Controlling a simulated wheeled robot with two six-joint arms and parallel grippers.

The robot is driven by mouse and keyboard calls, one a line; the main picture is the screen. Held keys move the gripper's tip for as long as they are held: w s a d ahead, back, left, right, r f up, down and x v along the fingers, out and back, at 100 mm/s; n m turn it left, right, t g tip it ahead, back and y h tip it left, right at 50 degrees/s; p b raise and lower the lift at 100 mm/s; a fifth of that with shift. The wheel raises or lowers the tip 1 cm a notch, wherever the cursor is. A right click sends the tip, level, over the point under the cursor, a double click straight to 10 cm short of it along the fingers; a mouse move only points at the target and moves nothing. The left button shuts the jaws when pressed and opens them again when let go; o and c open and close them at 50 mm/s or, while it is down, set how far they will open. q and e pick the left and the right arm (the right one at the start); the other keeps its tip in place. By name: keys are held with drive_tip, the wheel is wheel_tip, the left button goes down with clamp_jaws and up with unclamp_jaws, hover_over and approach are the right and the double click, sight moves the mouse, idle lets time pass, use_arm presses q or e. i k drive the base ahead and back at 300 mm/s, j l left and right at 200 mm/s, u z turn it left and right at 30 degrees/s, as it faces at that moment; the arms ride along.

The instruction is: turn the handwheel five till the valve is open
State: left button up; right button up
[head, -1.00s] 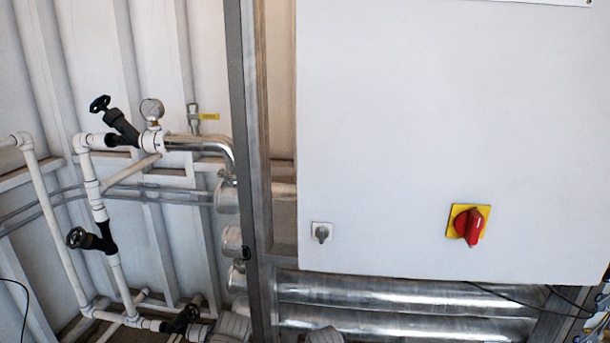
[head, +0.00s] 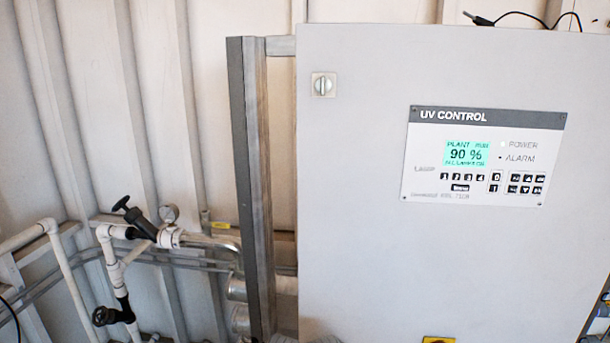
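Two black handwheels show on the white pipework at the left. The lower handwheel (head: 103,316) sits on a black valve (head: 125,308) on the vertical pipe near the bottom edge. I cannot read any number on either, so I cannot tell which is handwheel five. I cannot tell how far either valve is open. Neither of my grippers is in view.
A large grey cabinet (head: 350,200) fills the right side. Its UV control panel (head: 484,155) has a lit display (head: 466,154) reading 90 %. A dark metal post (head: 250,180) stands between cabinet and pipes. A yellow plate (head: 438,340) is cut off at the bottom.

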sight(121, 203)
drive_tip(key=j+u, duration=0.35)
drive_tip(key=j, duration=0.25)
drive_tip(key=j+u, duration=0.4)
drive_tip(key=j, duration=0.15)
drive_tip(key=i, duration=0.05)
